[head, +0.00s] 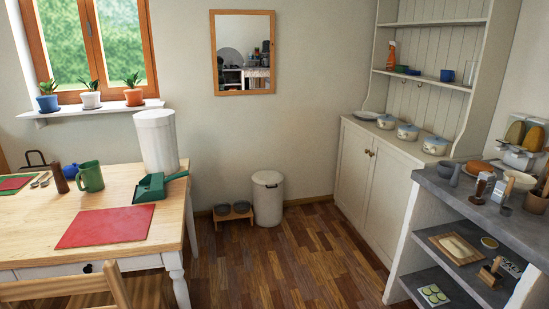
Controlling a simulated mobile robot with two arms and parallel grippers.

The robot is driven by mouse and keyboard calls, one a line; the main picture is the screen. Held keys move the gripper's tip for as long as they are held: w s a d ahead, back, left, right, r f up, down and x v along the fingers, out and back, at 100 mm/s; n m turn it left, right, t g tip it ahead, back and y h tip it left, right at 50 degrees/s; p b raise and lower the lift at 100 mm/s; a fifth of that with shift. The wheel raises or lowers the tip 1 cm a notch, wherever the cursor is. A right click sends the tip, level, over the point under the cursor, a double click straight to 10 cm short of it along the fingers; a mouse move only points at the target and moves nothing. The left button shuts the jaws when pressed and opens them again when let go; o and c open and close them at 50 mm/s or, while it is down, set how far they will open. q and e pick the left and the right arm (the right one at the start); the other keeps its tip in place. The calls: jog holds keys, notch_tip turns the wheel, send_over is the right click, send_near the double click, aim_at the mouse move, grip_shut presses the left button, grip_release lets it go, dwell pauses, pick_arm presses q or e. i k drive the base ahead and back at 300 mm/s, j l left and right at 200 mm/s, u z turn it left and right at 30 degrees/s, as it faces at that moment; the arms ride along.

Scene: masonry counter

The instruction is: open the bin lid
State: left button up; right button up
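A cream cylindrical bin (267,204) stands upright on the wooden floor against the back wall, near the middle of the head view. Its round lid (268,178) looks closed on top. A larger white ribbed cylinder (156,145) seems to stand on the back right part of the table; I cannot tell whether it is also a bin. Neither of my grippers is in view.
The wooden table (182,208) on the left holds a red mat (106,227), a green mug (90,177) and a green dustpan (150,188). A low stand with bowls (234,215) sits left of the bin. A cabinet (367,180) and grey counter (440,195) are right. Floor in front (285,265) is clear.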

aim_at(266, 177)
jog(key=i+l+z, duration=0.2)
jog(key=i, duration=0.45)
jog(key=i+j+z, duration=0.15)
jog(key=i, duration=0.5)
jog(key=i+z, duration=0.2)
jog(key=i, duration=0.45)
jog(key=i+j+z, duration=0.2)
jog(key=i, duration=0.4)
